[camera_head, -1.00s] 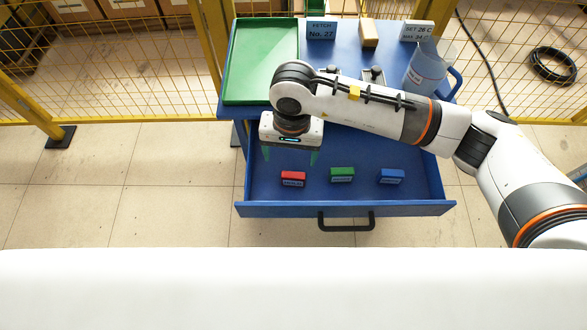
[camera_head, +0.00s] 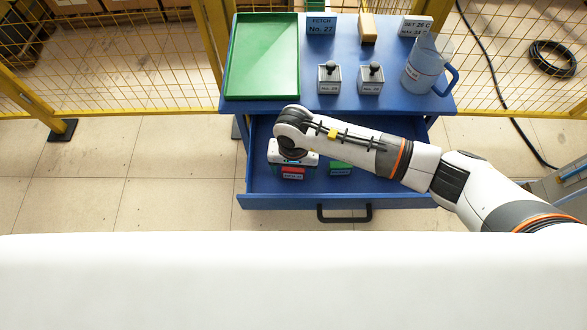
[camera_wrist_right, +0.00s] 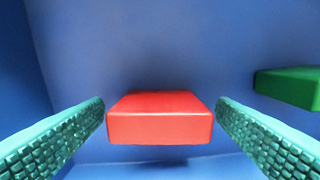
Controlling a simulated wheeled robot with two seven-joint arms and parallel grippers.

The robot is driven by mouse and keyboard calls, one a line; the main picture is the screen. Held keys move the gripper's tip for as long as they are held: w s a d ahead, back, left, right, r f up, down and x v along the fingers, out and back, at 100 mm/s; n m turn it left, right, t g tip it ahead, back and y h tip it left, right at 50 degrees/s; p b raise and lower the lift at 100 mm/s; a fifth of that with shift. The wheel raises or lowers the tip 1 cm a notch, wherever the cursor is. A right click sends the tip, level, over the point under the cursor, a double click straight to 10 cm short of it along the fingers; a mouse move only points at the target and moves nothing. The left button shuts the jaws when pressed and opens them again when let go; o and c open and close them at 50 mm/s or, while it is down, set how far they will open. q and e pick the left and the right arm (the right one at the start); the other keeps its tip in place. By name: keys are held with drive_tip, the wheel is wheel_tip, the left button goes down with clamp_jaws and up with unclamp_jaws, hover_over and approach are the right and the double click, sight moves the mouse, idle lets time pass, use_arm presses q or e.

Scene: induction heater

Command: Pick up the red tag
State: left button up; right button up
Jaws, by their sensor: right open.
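The red tag (camera_head: 293,172) lies in the open blue drawer, at its left part. In the right wrist view the red tag (camera_wrist_right: 160,118) sits between the two green ribbed fingers of my right gripper (camera_wrist_right: 160,125), with a small gap on each side. My right gripper (camera_head: 292,168) is open and low in the drawer, around the tag. In the head view the gripper body hides part of the tag and most of the fingers. My left gripper is not in view.
A green tag (camera_head: 340,168) lies right of the red one and also shows in the right wrist view (camera_wrist_right: 290,87). The drawer's front wall (camera_head: 300,202) is close by. A green tray (camera_head: 262,60), two knobbed blocks and a jug (camera_head: 424,65) stand on the blue tabletop.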

drive_tip(key=c, duration=1.1)
drive_tip(key=shift+o, duration=0.2)
drive_tip(key=shift+r, duration=0.1)
